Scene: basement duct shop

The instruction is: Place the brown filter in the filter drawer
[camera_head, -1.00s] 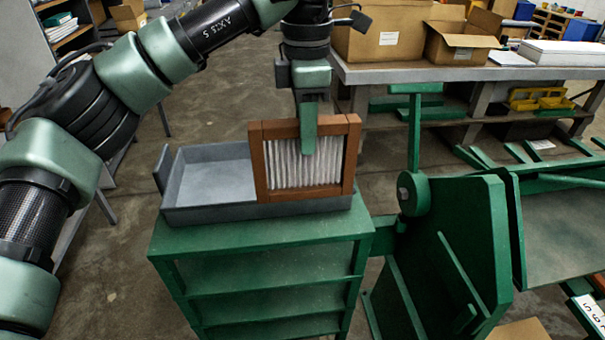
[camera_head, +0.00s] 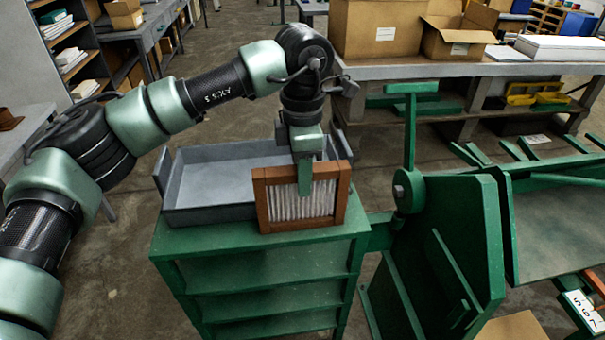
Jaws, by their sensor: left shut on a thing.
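The brown filter (camera_head: 262,205) is upright, with a brown frame around white pleats. My left gripper (camera_head: 304,175) is shut on it from above, one finger in front of the pleats. The grey open tray, which looks like the filter drawer (camera_head: 210,216), sits on top of a green shelf unit (camera_head: 215,243). The filter stands before the right part of the tray and hides its front wall there. Its lower edge is low, near the unit's front edge; I cannot tell whether it touches the top. The tray's visible left part is empty. My right gripper is not in view.
A green machine (camera_head: 460,240) with an upright handle stands close to the right of the shelf unit. Behind is a workbench (camera_head: 440,72) with cardboard boxes (camera_head: 380,35). Concrete floor is open to the left of the unit.

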